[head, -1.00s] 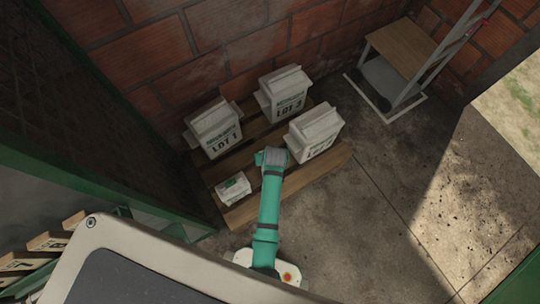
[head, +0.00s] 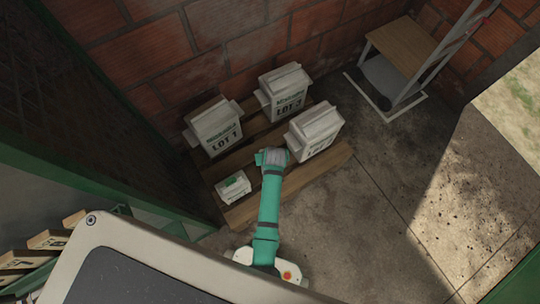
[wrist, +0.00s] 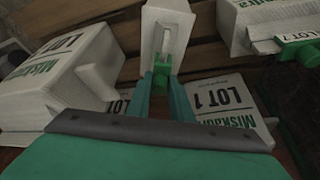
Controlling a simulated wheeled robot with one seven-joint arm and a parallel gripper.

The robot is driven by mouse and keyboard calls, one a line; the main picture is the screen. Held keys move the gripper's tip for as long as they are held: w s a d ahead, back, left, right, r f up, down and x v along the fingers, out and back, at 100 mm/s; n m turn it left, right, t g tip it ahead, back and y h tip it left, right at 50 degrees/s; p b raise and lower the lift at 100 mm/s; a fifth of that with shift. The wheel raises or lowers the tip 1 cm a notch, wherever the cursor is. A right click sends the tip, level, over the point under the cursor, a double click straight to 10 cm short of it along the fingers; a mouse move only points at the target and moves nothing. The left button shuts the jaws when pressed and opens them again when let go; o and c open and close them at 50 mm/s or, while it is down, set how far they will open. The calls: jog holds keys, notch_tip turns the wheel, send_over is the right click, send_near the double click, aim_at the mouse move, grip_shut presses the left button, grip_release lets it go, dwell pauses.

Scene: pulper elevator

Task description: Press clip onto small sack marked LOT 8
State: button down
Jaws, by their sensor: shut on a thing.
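My gripper (wrist: 160,82) is shut on a small green piece, apparently the clip (wrist: 159,84), in the wrist view. Just beyond it stands a narrow white sack (wrist: 153,50) with a pale strip on top; no lot mark on it is readable. I cannot tell whether clip and sack touch. A small sack marked LOT 7 (wrist: 311,58) lies at the right with a green clip on top. In the head view, my arm's end hides the fingers and the clip. A small white sack with green on top (head: 233,187) sits left of it. No LOT 8 mark is legible.
Large white sacks stand close around: LOT 1 (head: 214,128), LOT 3 (head: 284,92) and one at right (head: 315,130), on a wooden pallet (head: 243,213). A hand truck with a board (head: 401,47) stands by the brick wall. Floor at right is clear.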

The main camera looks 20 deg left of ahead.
jog(key=shift+f, duration=0.6)
dwell(0.3)
jog(key=c, duration=1)
grip_release()
jog(key=shift+w, duration=0.1)
jog(key=shift+d, duration=0.1)
jog(key=shift+a+r, duration=0.2)
jog(key=shift+r, duration=0.25)
jog(key=shift+d+r, duration=0.15)
jog(key=shift+r, duration=2.9)
